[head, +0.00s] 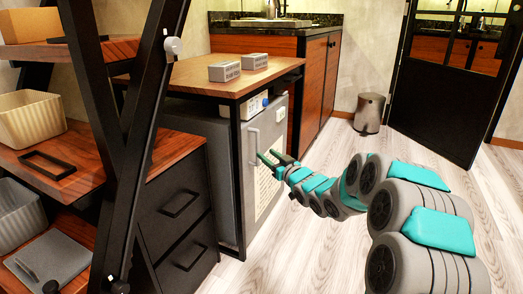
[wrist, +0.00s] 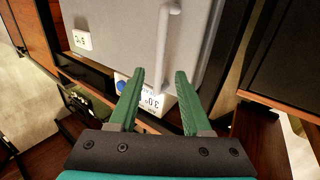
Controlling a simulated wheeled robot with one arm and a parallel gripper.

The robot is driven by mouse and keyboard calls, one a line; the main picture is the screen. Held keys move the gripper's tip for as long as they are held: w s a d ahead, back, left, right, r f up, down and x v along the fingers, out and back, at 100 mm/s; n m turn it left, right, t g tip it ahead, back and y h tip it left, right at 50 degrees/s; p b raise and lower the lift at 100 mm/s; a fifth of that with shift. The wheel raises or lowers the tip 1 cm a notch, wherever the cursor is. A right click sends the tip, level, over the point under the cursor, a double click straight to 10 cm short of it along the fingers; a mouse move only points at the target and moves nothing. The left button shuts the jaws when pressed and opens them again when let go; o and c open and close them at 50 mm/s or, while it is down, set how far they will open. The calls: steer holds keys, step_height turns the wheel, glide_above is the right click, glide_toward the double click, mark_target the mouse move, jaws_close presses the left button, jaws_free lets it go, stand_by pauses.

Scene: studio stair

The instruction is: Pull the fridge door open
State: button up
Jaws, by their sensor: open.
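The small grey fridge (head: 213,127) stands under a wooden-topped table in the head view. Its door (head: 270,132) faces right and looks shut. A pale bar handle (head: 253,139) runs up the door. My gripper (head: 267,157) is at the door front, close to the handle, with its green fingers apart. In the wrist view the handle (wrist: 163,45) stands out from the grey door (wrist: 125,32), and its end lies between the lines of my open fingers (wrist: 158,88). The handle looks beyond the fingertips; I cannot tell the exact gap.
The table (head: 235,75) over the fridge has a dark frame and two grey blocks on top. A dark drawer unit (head: 178,205) and shelf stand left. A wooden cabinet (head: 318,85) is behind. A bin (head: 369,113) stands farther back. Floor (head: 290,240) before the fridge is clear.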

steer(key=shift+x, duration=2.95)
steer(key=shift+f, duration=0.1)
jaws_close()
